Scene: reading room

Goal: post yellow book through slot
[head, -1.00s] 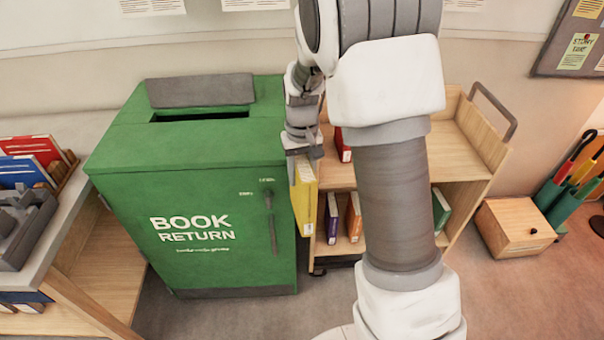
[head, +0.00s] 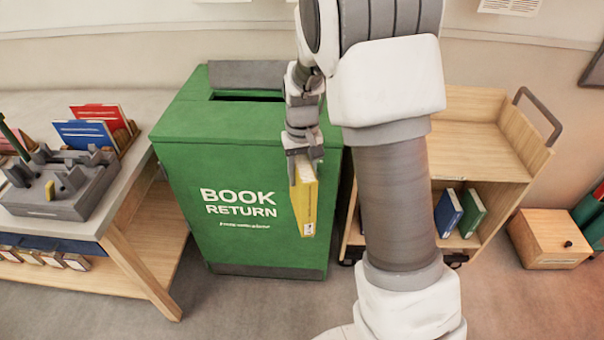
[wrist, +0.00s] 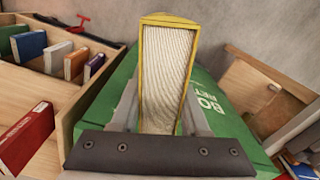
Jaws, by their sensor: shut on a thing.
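The yellow book (head: 304,200) hangs below my gripper (head: 303,160), which is shut on its upper end. In the wrist view the yellow book (wrist: 168,75) shows its page edges between the fingers. The green book return box (head: 240,170) stands behind and to the left of the book. Its dark slot (head: 247,97) is in the top, in front of a raised grey flap (head: 247,74). The book is in front of the box's right part, lower than the slot. I cannot tell whether it touches the box front.
A wooden cart (head: 480,150) with a blue book (head: 447,212) and a green book (head: 473,212) stands right of the box, partly behind my arm. A desk (head: 135,150) with a grey tray (head: 60,195) and upright books stands left. A wooden box (head: 548,238) is on the floor at right.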

